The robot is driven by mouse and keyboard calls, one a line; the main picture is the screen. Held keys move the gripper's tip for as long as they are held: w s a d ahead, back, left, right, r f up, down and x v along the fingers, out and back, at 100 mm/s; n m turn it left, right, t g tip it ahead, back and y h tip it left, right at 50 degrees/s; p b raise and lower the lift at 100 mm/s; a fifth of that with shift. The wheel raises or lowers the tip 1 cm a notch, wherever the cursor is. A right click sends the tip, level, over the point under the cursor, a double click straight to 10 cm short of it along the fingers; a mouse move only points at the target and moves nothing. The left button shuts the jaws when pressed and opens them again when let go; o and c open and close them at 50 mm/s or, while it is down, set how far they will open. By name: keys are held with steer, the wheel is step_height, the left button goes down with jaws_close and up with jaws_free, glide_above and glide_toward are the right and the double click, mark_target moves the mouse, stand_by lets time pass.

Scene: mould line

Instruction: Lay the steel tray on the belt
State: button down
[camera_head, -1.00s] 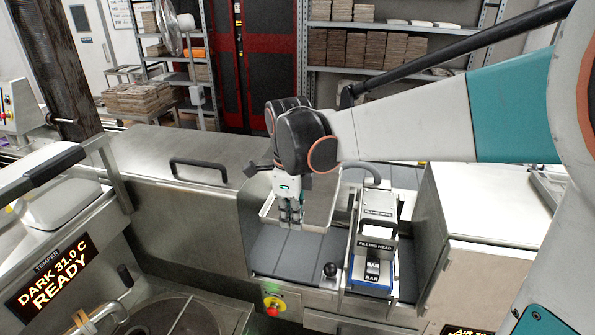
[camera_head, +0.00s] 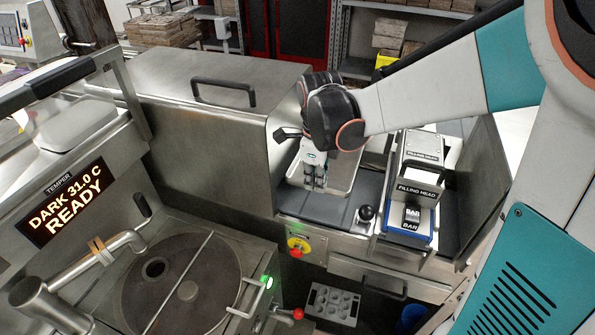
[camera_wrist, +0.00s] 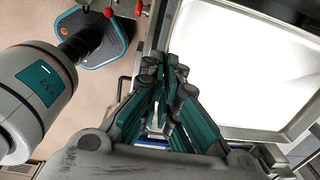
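The steel tray (camera_head: 343,183) is a shallow, bright metal tray at the mouth of the steel housing, over the dark grey belt (camera_head: 322,208). My gripper (camera_head: 314,184) points down at the tray's near side. In the wrist view the tray (camera_wrist: 245,65) fills the upper right, and my gripper (camera_wrist: 166,78) has its fingertips close together at the tray's rim. The fingers look shut on that rim, though they hide the exact contact. The tray looks about level and low over the belt. I cannot tell whether its underside touches the belt.
The filling head (camera_head: 418,185) stands just right of the tray, with a black knob (camera_head: 366,212) before it. The steel housing (camera_head: 205,100) is on the left. A red stop button (camera_head: 296,253) sits on the front panel. A grey mould (camera_head: 333,303) lies below.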

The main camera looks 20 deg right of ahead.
step_height(320, 180, down, 12)
steer(key=shift+r+b, duration=0.15)
steer(key=shift+b, duration=0.75)
steer(key=c, duration=1.8)
jaws_free()
